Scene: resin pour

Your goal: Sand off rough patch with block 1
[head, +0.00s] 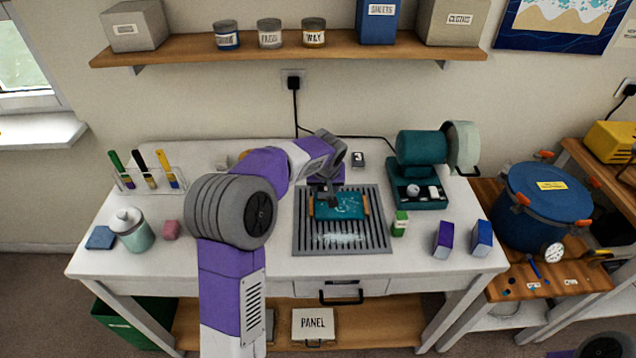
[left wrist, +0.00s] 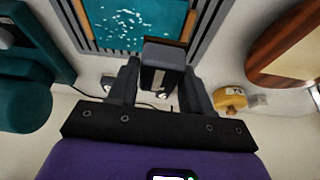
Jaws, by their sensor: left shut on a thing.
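A teal panel (head: 345,207) with white specks and wooden strips at its two sides lies on the slatted grey grate (head: 375,243). It also shows at the top of the left wrist view (left wrist: 128,22). My left gripper (head: 328,190) is over the panel's far edge. In the left wrist view, its fingers (left wrist: 162,82) are shut on a dark grey block (left wrist: 165,54), next to the panel's edge. I cannot tell whether the block touches the panel. The block is mostly hidden in the head view. My right gripper is not in view.
A green-and-white box (head: 399,224) stands right of the grate, with purple (head: 443,240) and blue (head: 481,238) boxes farther right. A teal machine (head: 420,165) stands behind them. A jar (head: 132,230) and brush rack (head: 150,180) are at left. Pale dust lies on the grate's front.

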